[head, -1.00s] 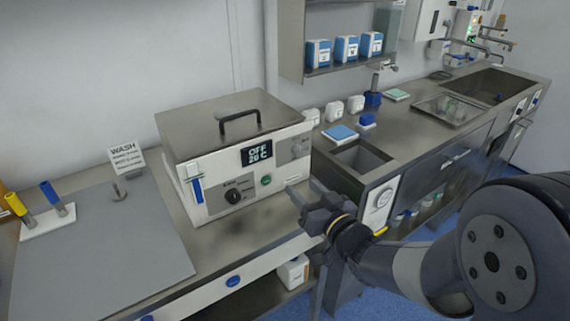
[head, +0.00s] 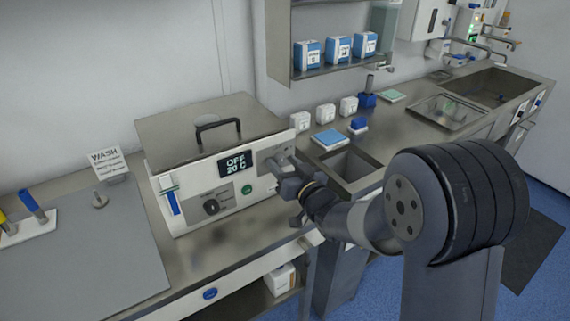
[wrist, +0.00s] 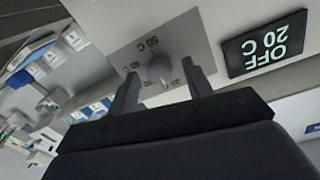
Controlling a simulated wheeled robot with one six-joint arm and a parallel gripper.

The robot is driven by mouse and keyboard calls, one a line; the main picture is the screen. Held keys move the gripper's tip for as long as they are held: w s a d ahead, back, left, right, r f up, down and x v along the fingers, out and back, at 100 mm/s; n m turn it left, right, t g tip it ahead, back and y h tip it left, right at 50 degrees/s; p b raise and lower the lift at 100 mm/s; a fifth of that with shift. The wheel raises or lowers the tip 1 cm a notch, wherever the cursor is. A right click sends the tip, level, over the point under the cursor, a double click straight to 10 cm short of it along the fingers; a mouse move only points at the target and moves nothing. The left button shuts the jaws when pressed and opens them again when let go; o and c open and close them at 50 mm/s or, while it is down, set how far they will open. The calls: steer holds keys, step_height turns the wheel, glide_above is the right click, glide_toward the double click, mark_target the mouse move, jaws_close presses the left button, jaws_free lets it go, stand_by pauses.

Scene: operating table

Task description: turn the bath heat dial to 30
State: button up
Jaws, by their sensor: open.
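The bath (head: 205,185) is a steel-lidded box with a white front; its display (head: 237,163) reads OFF and 20 C. The heat dial (wrist: 160,72) is a small grey knob on a grey plate with temperature marks, one reading 50 C. In the head view my gripper hides most of this dial at the bath's upper right. My gripper (head: 281,164) is open in front of it. In the wrist view one finger shows on each side of the knob, apart from it as far as I can see. Whether the fingertips reach past its face is unclear.
A black selector knob (head: 211,207) and a green button (head: 247,189) sit lower on the bath front. A blue-handled thermometer-like piece (head: 171,198) hangs at its left. A sink basin (head: 350,170) lies to the right. A grey mat (head: 90,250) covers the left bench.

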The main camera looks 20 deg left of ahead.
steer(key=c, duration=1)
steer(key=shift+m, duration=0.3)
steer(key=m, duration=0.4)
steer(key=shift+m+b, duration=0.35)
steer(key=shift+m, duration=0.05)
steer(key=m+p, duration=0.1)
steer(key=m, duration=0.5)
steer(key=shift+g+p, duration=0.3)
steer(key=o, duration=1)
